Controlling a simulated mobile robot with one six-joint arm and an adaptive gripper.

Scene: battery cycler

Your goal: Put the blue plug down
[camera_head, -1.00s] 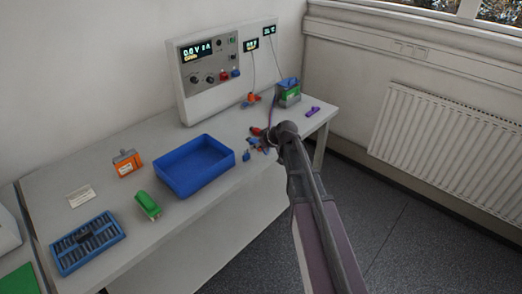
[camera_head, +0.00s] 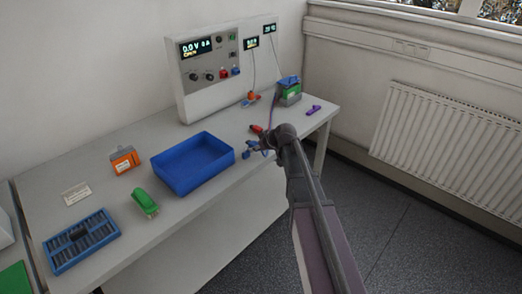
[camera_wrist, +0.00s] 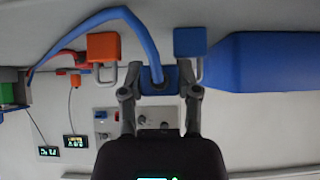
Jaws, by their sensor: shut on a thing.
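My gripper (camera_wrist: 158,96) is shut on the blue plug (camera_wrist: 156,77) in the wrist view. A thick blue cable (camera_wrist: 128,14) rises from the plug and curves away to the left. In the head view my gripper (camera_head: 262,147) is over the table's front part, right of the blue tray, and the plug is small and partly hidden by the gripper. Whether the plug touches the table I cannot tell.
A blue padlock (camera_wrist: 190,42) and an orange padlock (camera_wrist: 103,47) lie either side of the plug. The blue tray (camera_head: 178,186) is to the left. A battery (camera_head: 289,93) and a purple item (camera_head: 313,109) stand toward the right. The power supply (camera_head: 222,80) is behind.

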